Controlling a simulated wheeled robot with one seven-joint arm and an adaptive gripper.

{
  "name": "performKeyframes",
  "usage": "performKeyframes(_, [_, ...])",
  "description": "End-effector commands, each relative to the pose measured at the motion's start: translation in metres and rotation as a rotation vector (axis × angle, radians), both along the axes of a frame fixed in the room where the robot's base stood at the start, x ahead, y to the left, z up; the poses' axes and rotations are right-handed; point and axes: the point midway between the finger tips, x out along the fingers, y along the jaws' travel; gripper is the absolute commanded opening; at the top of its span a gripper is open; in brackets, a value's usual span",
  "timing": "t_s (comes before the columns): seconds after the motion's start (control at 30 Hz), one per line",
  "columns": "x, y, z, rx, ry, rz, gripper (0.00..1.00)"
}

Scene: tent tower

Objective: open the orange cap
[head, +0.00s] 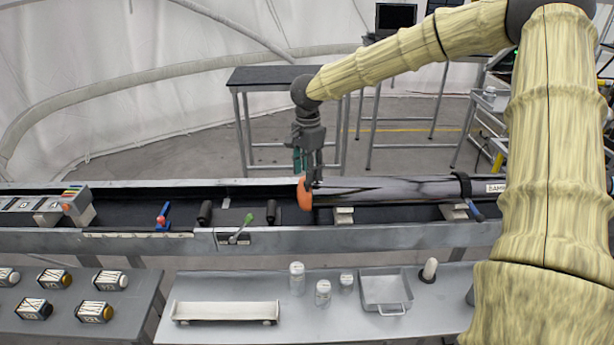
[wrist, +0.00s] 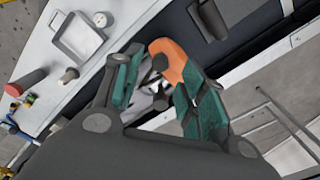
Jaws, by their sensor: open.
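The orange cap (head: 304,194) is at the left end of a long dark cylinder (head: 395,190) lying in the conveyor-like trough. In the wrist view the orange cap (wrist: 168,62) shows between and beyond my fingers, partly hidden by the right finger. My gripper (head: 308,180) points down at the cap from above, with its fingertips close to it. The two green-padded fingers of my gripper (wrist: 155,80) are apart. I cannot tell whether either finger touches the cap.
The metal trough (head: 270,240) holds dark rollers and a green-handled lever (head: 243,226) left of the cap. A front table carries a white tray (head: 225,312), several white-capped jars and a square metal pan (head: 385,288). Several small boxes stand at left. A dark-topped table (head: 285,75) stands behind.

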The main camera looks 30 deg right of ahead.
Motion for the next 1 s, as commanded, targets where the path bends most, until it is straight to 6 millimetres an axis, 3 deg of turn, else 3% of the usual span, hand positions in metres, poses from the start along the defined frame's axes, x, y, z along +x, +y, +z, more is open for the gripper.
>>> performKeyframes(0.3, [0.0, 0.002, -0.029, -0.001, 0.002, 0.003, 0.41])
performKeyframes(0.63, [0.0, 0.002, -0.032, 0.0, 0.0, 0.002, 0.41])
performKeyframes(0.87, [0.0, 0.002, -0.032, 0.0, 0.0, 0.002, 0.01])
performKeyframes(1.0, [0.0, 0.002, -0.032, 0.0, 0.0, 0.002, 0.0])
